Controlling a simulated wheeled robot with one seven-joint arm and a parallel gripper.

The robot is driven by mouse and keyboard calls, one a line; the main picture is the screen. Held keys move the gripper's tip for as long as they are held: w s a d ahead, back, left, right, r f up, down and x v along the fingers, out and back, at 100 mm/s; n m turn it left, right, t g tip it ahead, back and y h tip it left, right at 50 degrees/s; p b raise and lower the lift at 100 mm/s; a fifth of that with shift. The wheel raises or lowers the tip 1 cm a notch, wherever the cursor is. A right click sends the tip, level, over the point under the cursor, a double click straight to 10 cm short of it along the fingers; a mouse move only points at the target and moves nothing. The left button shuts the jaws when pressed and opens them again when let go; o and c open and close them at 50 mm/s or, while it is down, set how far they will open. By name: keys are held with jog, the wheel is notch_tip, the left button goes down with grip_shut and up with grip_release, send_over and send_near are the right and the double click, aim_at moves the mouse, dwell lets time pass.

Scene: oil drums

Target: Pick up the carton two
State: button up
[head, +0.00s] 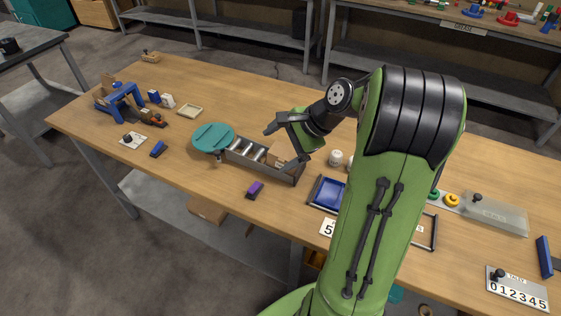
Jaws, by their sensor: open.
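A brown carton (279,156) stands in the right part of a long grey rack (287,177) in the middle of the table. I cannot read any number on it, so I cannot tell if it is carton two. My gripper (283,138) is open, just above and behind the carton, with its fingers pointing left. One dark finger sticks out to the left; the other is partly hidden by the gripper body. I cannot tell whether a finger touches the carton. The gripper and arm hide part of the rack's right end.
Several light rollers (248,150) lie in the rack's left part, beside a round teal disc (213,137). A purple block (255,190) lies in front. A blue tray (328,194) and a white cylinder (335,158) are to the right.

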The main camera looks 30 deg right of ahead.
jog(key=d+f+m+t+y+b, duration=0.2)
jog(key=d+f+m+t, duration=0.1)
jog(key=d+f+m, duration=0.55)
jog(key=m+t, duration=0.3)
send_near(289, 157)
jog(key=shift+m, duration=0.25)
jog(key=b+x, duration=0.1)
jog(key=x, duration=0.2)
jog(key=d+b+x, duration=0.1)
jog(key=b+x, duration=0.1)
jog(key=x, duration=0.2)
jog(key=f+b+x, duration=0.1)
jog(key=b+x, duration=0.1)
jog(key=x, duration=0.2)
jog(key=shift+w+d+f, duration=0.1)
jog(key=shift+w+f, duration=0.05)
jog(key=shift+w, duration=0.15)
jog(key=shift+s, duration=0.1)
jog(key=shift+c, duration=0.2)
jog(key=c, duration=1.1)
